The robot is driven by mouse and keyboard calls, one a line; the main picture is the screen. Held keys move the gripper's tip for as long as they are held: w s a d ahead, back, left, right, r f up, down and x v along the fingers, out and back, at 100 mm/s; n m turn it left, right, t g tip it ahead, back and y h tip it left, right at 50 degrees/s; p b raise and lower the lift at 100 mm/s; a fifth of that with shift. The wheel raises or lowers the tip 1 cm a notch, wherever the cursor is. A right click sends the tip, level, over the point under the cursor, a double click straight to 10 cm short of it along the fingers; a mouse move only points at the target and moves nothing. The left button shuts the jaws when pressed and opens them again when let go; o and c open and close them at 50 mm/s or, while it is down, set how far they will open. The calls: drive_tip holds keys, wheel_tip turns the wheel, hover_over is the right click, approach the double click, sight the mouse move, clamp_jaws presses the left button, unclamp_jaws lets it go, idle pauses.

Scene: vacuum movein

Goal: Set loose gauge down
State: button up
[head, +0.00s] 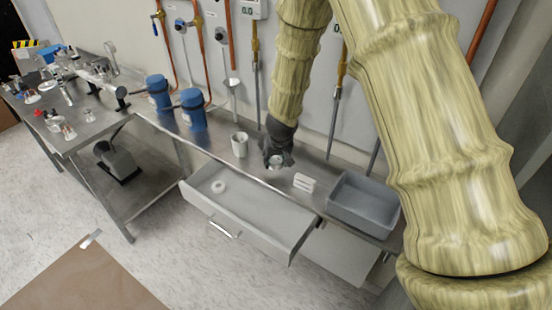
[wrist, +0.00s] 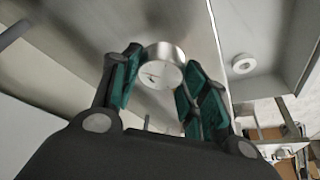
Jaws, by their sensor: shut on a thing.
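The loose gauge (wrist: 160,70) is a short metal cylinder with a pale round dial. In the wrist view it sits between the two green-padded fingers of my gripper (wrist: 158,84), which is shut on it. In the head view my gripper (head: 277,158) points down over the steel counter (head: 225,145), with the gauge (head: 275,162) at its tip. I cannot tell whether the gauge touches the counter.
A pale cup (head: 240,145) stands left of my gripper, a white slotted block (head: 304,182) and a grey bin (head: 362,203) to its right. Below, an open drawer (head: 250,213) holds a white ring (head: 218,187). Blue pumps (head: 193,110) stand farther left.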

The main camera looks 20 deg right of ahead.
sight(277, 159)
drive_tip(key=shift+w+d+p, duration=0.3)
drive_tip(key=shift+w, duration=0.6)
drive_tip(key=shift+f+p, duration=0.55)
drive_tip(key=shift+f, duration=1.3)
drive_tip(key=o, duration=1.1)
drive_tip(key=shift+f, duration=0.15)
drive_tip(key=shift+c, duration=0.2)
drive_tip(key=shift+r, duration=0.25)
drive_tip(key=b+v, duration=0.2)
drive_tip(key=v, duration=1)
